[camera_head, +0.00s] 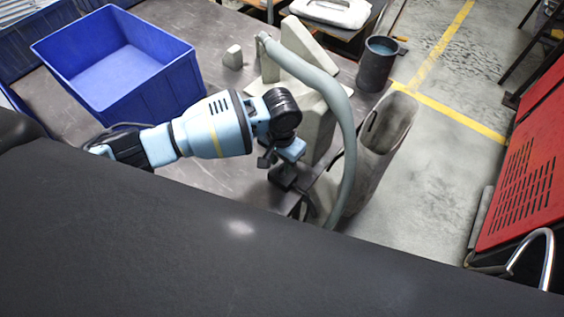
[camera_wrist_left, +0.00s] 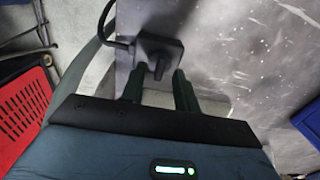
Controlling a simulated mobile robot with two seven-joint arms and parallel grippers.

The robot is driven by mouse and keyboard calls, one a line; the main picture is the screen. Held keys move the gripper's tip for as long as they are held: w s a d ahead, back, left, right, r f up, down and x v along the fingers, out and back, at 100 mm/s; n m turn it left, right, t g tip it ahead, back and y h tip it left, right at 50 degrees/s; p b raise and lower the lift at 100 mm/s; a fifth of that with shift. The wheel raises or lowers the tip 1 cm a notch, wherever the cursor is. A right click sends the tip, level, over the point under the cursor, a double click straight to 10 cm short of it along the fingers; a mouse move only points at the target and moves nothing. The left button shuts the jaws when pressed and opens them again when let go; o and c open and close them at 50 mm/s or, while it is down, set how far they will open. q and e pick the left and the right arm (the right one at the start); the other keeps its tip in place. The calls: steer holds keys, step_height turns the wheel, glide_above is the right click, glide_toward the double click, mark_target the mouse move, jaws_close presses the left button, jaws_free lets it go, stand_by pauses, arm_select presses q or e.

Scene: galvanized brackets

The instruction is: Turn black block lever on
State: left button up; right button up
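The black block (camera_wrist_left: 160,46) shows in the left wrist view, on the grey table's edge with a black cable at its left. Its small lever (camera_wrist_left: 158,68) sticks out toward my left gripper. In the head view the block (camera_head: 283,178) is small and dark, just below the gripper, and its lever cannot be made out. My left gripper (camera_wrist_left: 158,74) has its two dark fingers apart, with the lever between or just beyond the tips. Contact cannot be told. In the head view the left gripper (camera_head: 287,163) points down at the table edge. My right gripper is not in view.
A blue bin (camera_head: 165,88) stands left on the table (camera_head: 222,85). Grey angular parts (camera_head: 312,100) and a thick grey hose (camera_head: 345,120) are close beside the arm. A red cabinet (camera_head: 525,165) is right, across open floor.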

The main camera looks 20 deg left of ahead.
arm_select(q)
steer(key=shift+f, duration=0.9)
jaws_close()
